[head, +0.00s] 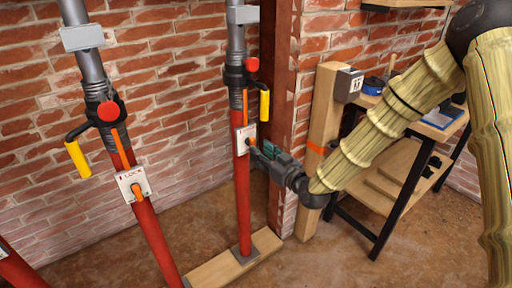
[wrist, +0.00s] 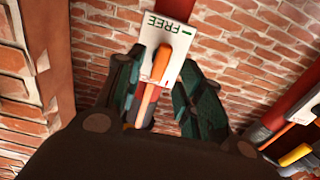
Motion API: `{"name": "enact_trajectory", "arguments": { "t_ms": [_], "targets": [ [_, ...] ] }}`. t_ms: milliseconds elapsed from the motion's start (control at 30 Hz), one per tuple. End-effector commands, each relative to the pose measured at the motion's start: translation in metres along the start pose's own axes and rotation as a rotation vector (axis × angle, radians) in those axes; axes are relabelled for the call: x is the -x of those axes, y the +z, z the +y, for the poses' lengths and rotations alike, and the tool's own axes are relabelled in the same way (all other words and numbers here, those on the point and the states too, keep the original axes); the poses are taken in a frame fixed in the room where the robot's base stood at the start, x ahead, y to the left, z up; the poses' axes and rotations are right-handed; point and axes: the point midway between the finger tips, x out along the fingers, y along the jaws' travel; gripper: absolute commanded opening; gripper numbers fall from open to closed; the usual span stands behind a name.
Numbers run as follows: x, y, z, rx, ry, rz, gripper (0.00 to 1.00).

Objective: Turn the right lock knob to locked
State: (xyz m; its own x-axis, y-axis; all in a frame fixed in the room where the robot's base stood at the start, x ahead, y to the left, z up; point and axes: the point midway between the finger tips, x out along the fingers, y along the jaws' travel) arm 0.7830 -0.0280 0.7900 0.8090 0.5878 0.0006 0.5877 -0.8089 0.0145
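The right lock knob (wrist: 160,66) is an orange lever on a white plate (wrist: 172,40). The plate reads FREE, upside down in the wrist view. In the head view the plate (head: 247,132) sits on the right red prop (head: 243,200), with the knob mostly hidden beside my gripper (head: 261,151). My gripper, also in the wrist view (wrist: 159,62), is open. Its two green-padded fingers stand on either side of the knob, with a small gap showing on each side. The left prop's plate (head: 133,184) reads LOCK, with its own orange knob on it.
A yellow-handled jack with a red button (head: 252,65) is above the right plate. A brick corner and a wooden post (head: 322,140) stand close to the right of the prop. A workbench (head: 425,125) is behind my arm. A wooden sole plate (head: 220,268) lies on the floor.

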Motion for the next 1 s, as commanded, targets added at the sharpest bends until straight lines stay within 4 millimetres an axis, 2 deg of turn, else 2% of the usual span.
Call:
{"name": "enact_trajectory", "arguments": {
  "t_ms": [200, 400, 1000],
  "targets": [
    [0.038, 0.000, 0.001, -0.001, 0.002, -0.001, 0.38],
    [0.058, 0.000, 0.002, 0.000, 0.002, 0.000, 0.38],
    [0.064, 0.003, 0.001, -0.002, 0.002, -0.007, 0.38]
  ]
}}
